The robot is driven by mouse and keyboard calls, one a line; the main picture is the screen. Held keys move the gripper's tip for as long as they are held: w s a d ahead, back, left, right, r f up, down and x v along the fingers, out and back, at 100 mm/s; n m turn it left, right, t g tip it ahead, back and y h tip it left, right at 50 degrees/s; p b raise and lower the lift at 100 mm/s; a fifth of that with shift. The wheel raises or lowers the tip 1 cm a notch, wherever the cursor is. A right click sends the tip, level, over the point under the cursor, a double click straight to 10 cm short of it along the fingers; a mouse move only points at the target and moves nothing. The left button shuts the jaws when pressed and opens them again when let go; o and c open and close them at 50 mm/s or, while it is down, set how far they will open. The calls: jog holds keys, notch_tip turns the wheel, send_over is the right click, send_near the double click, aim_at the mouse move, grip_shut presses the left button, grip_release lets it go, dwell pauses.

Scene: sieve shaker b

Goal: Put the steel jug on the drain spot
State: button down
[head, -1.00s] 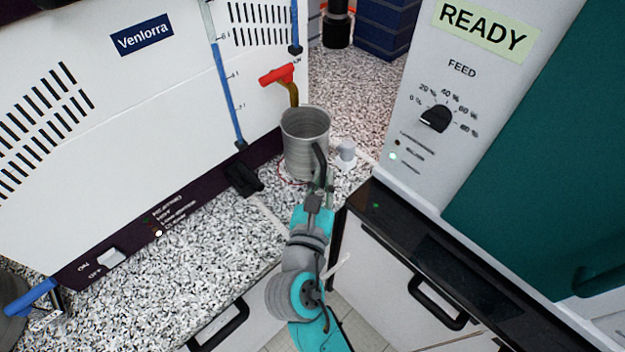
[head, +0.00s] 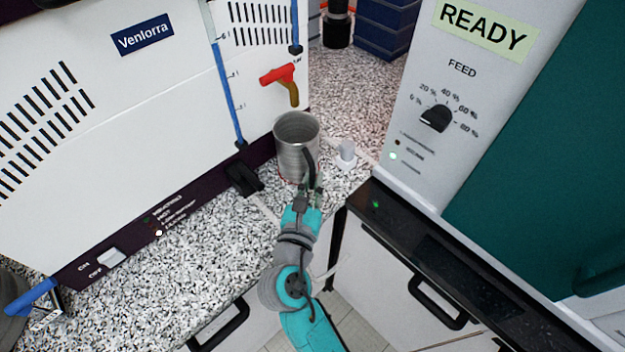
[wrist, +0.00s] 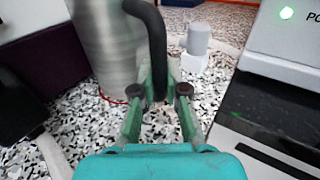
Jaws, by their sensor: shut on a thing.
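The steel jug (head: 294,158) is an open grey metal cylinder, upright, with a dark handle on its near right side. My gripper (head: 311,189) is shut on that handle. In the wrist view the green fingers of my gripper (wrist: 158,98) stand on both sides of the lower handle, and the jug (wrist: 108,45) fills the upper left. A thin red line of a ring on the counter, likely the drain spot (wrist: 112,99), shows at the jug's base; the jug hides most of it. I cannot tell whether the base touches the counter.
A brass tap with a red lever (head: 278,74) sticks out of the white Venlorra machine (head: 130,110), behind the jug. A small grey-white cylinder (head: 347,152) stands close right of the jug. A black block (head: 243,177) is to its left. The READY machine (head: 450,110) is at right.

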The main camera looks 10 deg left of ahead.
jog(key=c, duration=1.2)
grip_release()
jog(key=s, duration=1.2)
jog(key=shift+a, duration=0.45)
jog(key=shift+r, duration=0.1)
